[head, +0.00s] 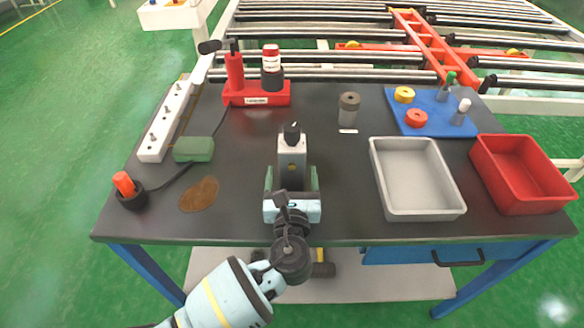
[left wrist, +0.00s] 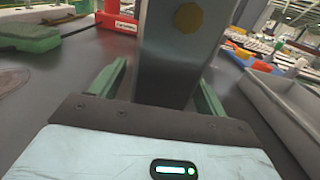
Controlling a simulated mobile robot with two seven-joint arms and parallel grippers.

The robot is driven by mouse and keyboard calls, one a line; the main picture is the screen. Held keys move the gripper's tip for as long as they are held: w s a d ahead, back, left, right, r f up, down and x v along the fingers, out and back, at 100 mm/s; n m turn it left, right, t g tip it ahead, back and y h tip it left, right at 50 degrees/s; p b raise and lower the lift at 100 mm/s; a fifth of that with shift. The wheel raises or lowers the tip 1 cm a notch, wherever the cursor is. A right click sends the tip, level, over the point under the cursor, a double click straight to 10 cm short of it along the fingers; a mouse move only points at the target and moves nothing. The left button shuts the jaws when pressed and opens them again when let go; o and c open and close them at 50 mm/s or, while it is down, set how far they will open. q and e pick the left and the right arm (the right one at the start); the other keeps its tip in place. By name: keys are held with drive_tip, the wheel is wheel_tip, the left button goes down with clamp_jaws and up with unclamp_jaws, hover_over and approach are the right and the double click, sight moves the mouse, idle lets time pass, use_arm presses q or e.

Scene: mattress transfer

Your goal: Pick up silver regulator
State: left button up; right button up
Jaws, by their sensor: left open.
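The silver regulator (head: 292,155), a silver box with a black knob on top, stands upright in the middle of the dark table. In the left wrist view the regulator (left wrist: 178,60) fills the upper middle, with a yellow spot on its face; its top is cut off. My left gripper (head: 291,176) is open, low over the table at the regulator's near side. In the left wrist view its green fingers (left wrist: 158,84) lie one on each side of the regulator, with gaps visible. The regulator's lower part is partly hidden by the gripper. My right gripper is not in view.
A red holder (head: 232,97) stands behind. A green box (head: 194,149) and a brown patch (head: 199,194) lie left. Table is clear close around the regulator.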

sight(292, 175)
use_arm(q)
clamp_jaws()
drive_tip(key=shift+r, duration=0.65)
wheel_tip(292, 175, up, 3)
drive_tip(key=shift+p, duration=0.5)
drive_tip(key=s+r, duration=0.1)
drive_tip(key=s, duration=1.5)
drive_tip(key=shift+p, duration=0.35)
drive_tip(key=shift+w, duration=0.15)
